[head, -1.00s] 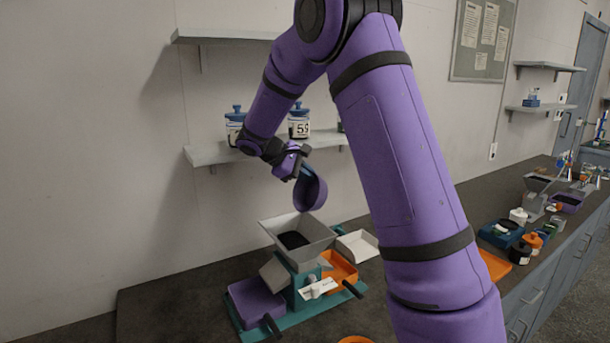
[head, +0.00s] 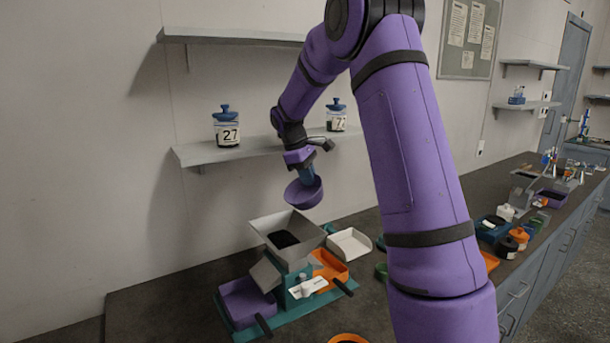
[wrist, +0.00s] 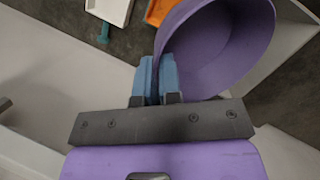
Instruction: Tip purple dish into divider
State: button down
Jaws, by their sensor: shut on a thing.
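My gripper (head: 308,177) is shut on the rim of the purple dish (head: 304,194) and holds it in the air above the divider. In the wrist view the blue fingers (wrist: 155,80) pinch the wall of the dish (wrist: 222,45), and the part of its inside that shows looks empty. The dish appears only slightly tilted in the head view. The divider has a grey square hopper (head: 262,226) with dark material (head: 284,239) in it, a teal body, and a purple bin (head: 246,301) and an orange bin (head: 330,268) at its sides.
A white tray (head: 350,244) lies behind the divider on the dark bench. A wall shelf (head: 230,153) with labelled jars (head: 227,128) is behind my gripper. Part of an orange dish (head: 348,339) shows at the front edge. Several containers stand further right.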

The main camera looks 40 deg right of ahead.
aim_at(311, 186)
jog(key=shift+d+f+y, duration=0.35)
jog(key=shift+f+y, duration=0.1)
jog(key=shift+y, duration=0.65)
jog(key=shift+d+f+y, duration=0.3)
jog(key=shift+f+y, duration=0.3)
jog(key=shift+y, duration=0.4)
jog(key=shift+f+n+y, duration=0.3)
jog(key=shift+f+y, duration=0.05)
jog(key=shift+y, duration=0.55)
